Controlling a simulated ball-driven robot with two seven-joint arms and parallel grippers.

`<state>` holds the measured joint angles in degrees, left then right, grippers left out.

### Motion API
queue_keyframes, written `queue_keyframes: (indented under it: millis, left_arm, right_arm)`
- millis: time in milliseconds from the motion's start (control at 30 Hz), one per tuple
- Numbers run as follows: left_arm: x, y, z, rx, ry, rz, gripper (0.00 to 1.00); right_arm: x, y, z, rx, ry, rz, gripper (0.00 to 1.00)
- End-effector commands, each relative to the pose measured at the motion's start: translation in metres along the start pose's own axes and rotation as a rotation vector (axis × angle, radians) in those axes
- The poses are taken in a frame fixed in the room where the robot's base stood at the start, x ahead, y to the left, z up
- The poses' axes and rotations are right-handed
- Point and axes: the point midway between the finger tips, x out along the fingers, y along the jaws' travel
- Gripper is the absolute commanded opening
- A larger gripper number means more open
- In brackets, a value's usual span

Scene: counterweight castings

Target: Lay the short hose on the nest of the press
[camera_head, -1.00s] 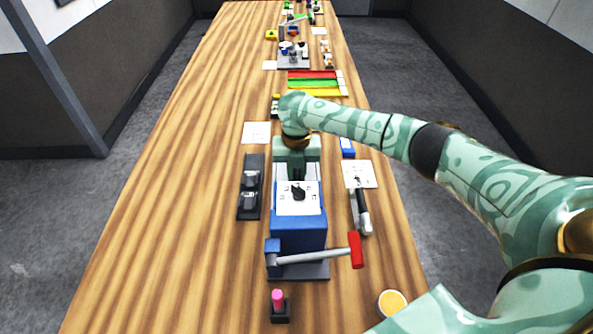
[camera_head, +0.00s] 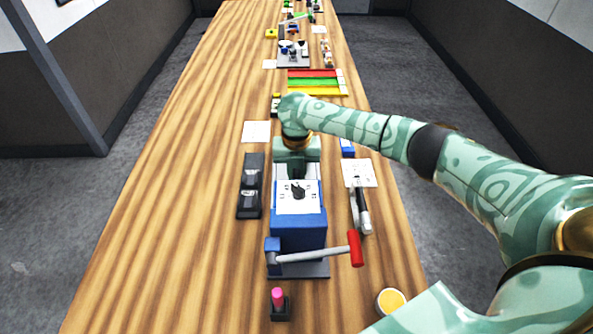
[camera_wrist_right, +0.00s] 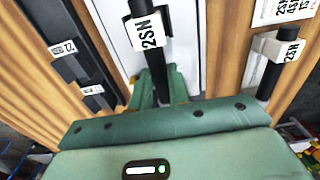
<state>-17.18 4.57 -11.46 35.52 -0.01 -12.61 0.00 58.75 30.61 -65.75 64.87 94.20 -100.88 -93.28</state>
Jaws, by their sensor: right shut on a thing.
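The blue press (camera_head: 298,235) stands in the middle of the table, with a lever ending in a red handle at its front. My right gripper (camera_head: 297,178) is over the back of the press, pointing down. In the right wrist view its green fingers (camera_wrist_right: 160,85) are shut on a black hose (camera_wrist_right: 182,88) with a white tag reading 2SN. The hose lies over a pale surface; I cannot tell whether it touches it. The nest itself is not clearly visible. My left gripper is out of view.
A black holder (camera_head: 250,190) stands left of the press. Another tagged black hose (camera_wrist_right: 268,80) is to the right in the wrist view. A pink-topped piece (camera_head: 278,297) and an orange-topped round container (camera_head: 391,301) stand in front. The table's left side is clear.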

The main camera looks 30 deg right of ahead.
Motion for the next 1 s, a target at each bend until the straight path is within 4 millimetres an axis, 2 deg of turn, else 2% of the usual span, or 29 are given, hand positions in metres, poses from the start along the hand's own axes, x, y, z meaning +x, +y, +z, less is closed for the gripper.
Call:
queue_keyframes:
  millis: [367,400,467,500,767,1000]
  left_arm:
    - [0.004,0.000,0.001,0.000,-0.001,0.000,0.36]
    - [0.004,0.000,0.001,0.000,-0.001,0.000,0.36]
    - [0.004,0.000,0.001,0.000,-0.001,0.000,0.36]
    - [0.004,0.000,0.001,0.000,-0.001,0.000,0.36]
    - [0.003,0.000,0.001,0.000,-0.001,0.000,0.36]
    - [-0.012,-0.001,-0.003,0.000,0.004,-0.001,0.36]
  right_arm:
    - [0.008,0.000,0.000,0.000,0.000,0.001,0.00]
    - [0.008,0.000,0.000,-0.001,-0.001,0.001,0.23]
    - [0.007,0.000,0.000,-0.001,-0.001,0.001,0.40]
    - [0.007,0.000,0.000,0.000,-0.001,0.001,0.43]
    - [0.007,0.000,0.000,0.000,0.000,0.000,0.43]
    - [-0.009,0.000,0.000,0.000,-0.001,0.001,0.43]
